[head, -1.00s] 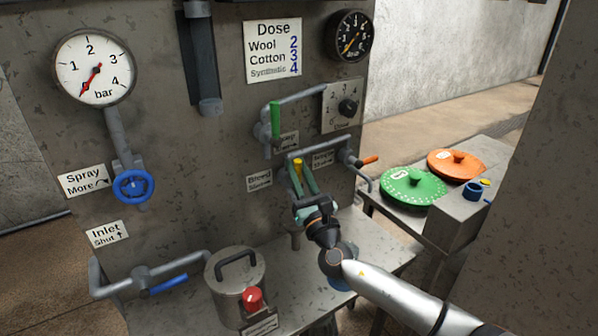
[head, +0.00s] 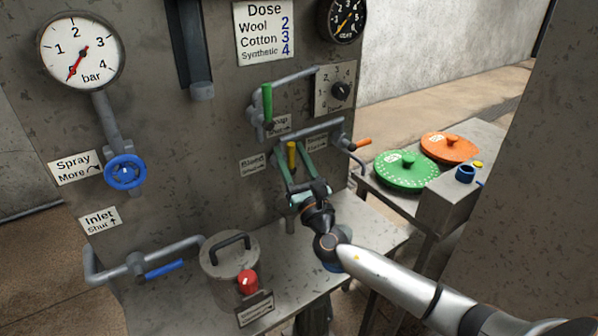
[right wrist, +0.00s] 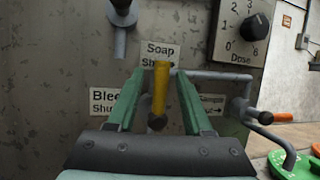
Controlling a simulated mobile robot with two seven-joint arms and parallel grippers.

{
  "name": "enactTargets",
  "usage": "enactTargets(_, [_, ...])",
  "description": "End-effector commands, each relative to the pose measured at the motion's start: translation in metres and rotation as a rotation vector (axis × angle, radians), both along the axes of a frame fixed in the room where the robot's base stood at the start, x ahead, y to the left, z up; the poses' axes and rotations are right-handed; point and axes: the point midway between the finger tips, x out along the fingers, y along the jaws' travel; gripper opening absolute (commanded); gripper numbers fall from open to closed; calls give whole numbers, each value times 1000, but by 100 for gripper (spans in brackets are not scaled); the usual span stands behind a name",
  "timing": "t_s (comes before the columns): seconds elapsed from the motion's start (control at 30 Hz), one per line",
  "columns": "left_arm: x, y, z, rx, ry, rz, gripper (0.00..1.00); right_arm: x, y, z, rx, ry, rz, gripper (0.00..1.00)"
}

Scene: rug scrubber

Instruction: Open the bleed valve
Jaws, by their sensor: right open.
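The bleed valve's yellow handle (head: 292,156) stands upright on a grey pipe on the panel, beside the sign "Bleed Shut" (head: 253,164). My right gripper (head: 291,151) is open, its two green fingers on either side of the yellow handle. In the right wrist view the yellow handle (right wrist: 160,90) shows between the fingers (right wrist: 157,98), with a visible gap on both sides. The fingers partly cover the signs there. Whether the fingertips reach past the handle in depth is hard to tell. My left gripper is not in view.
An orange-handled sample valve (head: 361,142) is close to the right. A lidded pot (head: 231,262) with a red knob (head: 247,282) stands on the shelf below. Green (head: 405,171) and orange (head: 449,147) discs lie on the side table.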

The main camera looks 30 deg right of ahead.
Motion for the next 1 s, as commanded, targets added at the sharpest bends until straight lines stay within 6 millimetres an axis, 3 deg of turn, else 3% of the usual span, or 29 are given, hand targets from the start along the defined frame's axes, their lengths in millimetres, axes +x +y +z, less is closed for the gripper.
enactTargets(0.6, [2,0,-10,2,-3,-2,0,-98,11,-43,-2,3,1,51])
enactTargets(1.0, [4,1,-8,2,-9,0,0,-110,12,-46,-2,0,0,51])
